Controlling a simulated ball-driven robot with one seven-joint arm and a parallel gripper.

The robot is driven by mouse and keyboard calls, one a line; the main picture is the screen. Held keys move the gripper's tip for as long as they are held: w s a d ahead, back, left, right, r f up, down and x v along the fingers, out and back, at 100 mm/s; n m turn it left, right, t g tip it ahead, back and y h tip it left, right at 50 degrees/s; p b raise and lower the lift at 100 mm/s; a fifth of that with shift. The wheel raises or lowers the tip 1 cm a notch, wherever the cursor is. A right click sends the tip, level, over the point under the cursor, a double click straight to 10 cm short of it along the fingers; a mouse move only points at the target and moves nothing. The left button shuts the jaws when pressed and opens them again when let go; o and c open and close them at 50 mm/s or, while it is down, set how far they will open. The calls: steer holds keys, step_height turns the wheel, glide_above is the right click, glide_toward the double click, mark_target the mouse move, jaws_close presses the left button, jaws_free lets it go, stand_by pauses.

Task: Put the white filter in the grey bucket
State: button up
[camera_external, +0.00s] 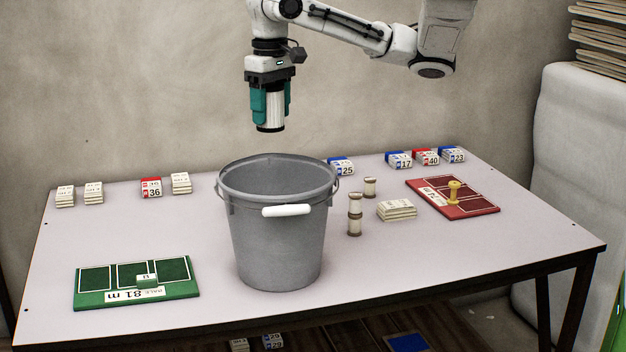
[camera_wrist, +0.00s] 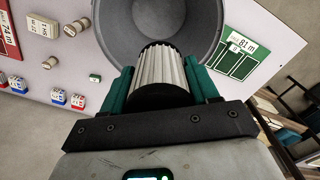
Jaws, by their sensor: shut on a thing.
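The white filter (camera_external: 271,108) is a pale pleated cylinder with dark end caps. My gripper (camera_external: 270,103) is shut on it, with a teal finger on each side, and holds it upright in the air. The grey bucket (camera_external: 277,240) stands on the table with its mouth up and a white grip on its wire handle. The filter hangs above the bucket's rim, apart from it. In the wrist view the filter (camera_wrist: 161,70) sits between the teal fingers (camera_wrist: 160,88), with the bucket (camera_wrist: 203,22) beyond it. The inside that shows of the bucket looks empty; its bottom is partly hidden.
The table (camera_external: 400,270) holds a green board (camera_external: 135,290) at left and a red board (camera_external: 478,203) with a yellow piece at right. Small spools (camera_external: 355,222) and a card stack (camera_external: 397,209) stand right of the bucket. Several card stacks line the back edge. The front right is clear.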

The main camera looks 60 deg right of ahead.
mark_target(275, 127)
steer(key=shift+s+f, duration=0.15)
steer(key=shift+s, duration=0.45)
step_height(275, 127, down, 11)
steer(key=b, duration=1)
steer(key=shift+b, duration=0.4)
steer(key=o, duration=1.2)
steer(key=shift+c, duration=0.2)
step_height(275, 127, up, 8)
steer(key=p, duration=0.7)
steer(key=shift+f, duration=0.4)
